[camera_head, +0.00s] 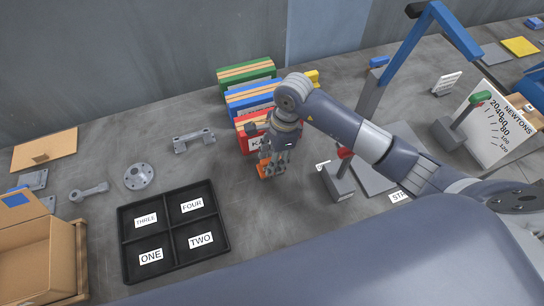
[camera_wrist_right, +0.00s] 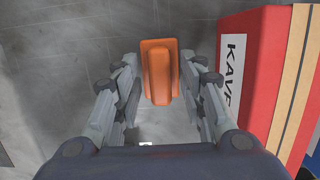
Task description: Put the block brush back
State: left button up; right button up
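An orange block (camera_wrist_right: 160,62) with a raised ridge, which looks like the block brush, lies between and just beyond the fingertips of my right gripper (camera_wrist_right: 161,70) in the right wrist view. The fingers stand apart at its two sides, with a narrow gap on the left; I cannot tell whether the right one touches. In the head view my right gripper (camera_head: 269,162) points down over the grey table, with the orange block (camera_head: 265,171) at its tips, partly hidden. My left gripper is not in view.
Red, blue and green boxes (camera_head: 246,72) stand close behind the right gripper; the red box (camera_wrist_right: 251,75) is just right in the wrist view. A black four-part tray (camera_head: 125,245) labelled ONE to FOUR is front left. A red-knobbed stand (camera_head: 338,180) is close right.

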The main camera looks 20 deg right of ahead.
notch_tip(320, 180, up, 12)
jog(key=d+b, duration=0.2)
jog(key=b, duration=0.1)
jog(key=shift+d, duration=0.25)
dwell(0.3)
